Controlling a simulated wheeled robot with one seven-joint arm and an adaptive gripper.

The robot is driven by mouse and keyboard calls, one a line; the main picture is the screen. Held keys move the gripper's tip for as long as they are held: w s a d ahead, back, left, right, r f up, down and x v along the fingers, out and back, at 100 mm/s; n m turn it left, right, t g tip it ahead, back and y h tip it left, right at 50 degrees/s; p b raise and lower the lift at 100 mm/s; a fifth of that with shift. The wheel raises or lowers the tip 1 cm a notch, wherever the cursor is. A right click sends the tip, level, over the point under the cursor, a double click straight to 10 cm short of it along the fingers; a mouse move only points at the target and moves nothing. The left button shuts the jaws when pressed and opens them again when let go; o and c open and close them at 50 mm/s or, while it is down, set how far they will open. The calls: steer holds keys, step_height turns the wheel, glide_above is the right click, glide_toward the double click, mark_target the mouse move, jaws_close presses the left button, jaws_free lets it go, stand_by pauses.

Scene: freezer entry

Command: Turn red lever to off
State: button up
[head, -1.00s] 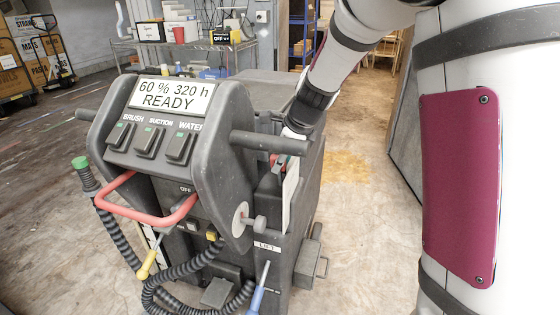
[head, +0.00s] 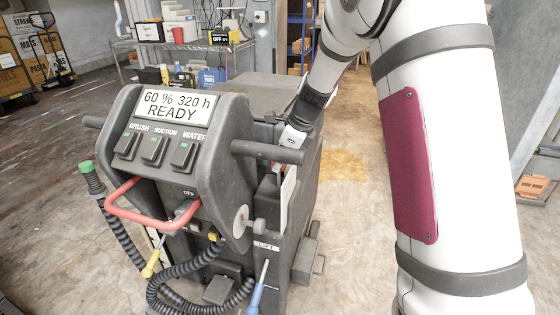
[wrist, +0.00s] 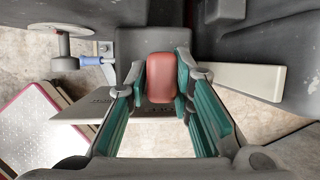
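The red lever's grip (wrist: 162,78) is a short rounded red block in front of a dark housing in the wrist view. My gripper (wrist: 165,85) has its green-padded fingers on either side of it, and the red grip fills the gap at the fingertips. In the head view my gripper (head: 288,143) is at the right side of the grey floor machine (head: 226,160), behind its side bar. Only a sliver of red shows there, and the fingers are mostly hidden.
A separate red U-shaped handle (head: 150,217) is on the machine's front, below the READY display (head: 177,106). A shelf (head: 180,45) stands behind. Bare floor lies right.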

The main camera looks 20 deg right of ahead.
steer(key=o, duration=0.4)
steer(key=shift+w+d, duration=0.1)
steer(key=shift+r, duration=0.1)
steer(key=v, duration=1.1)
steer(key=shift+d+r, duration=0.2)
steer(key=shift+r, duration=0.15)
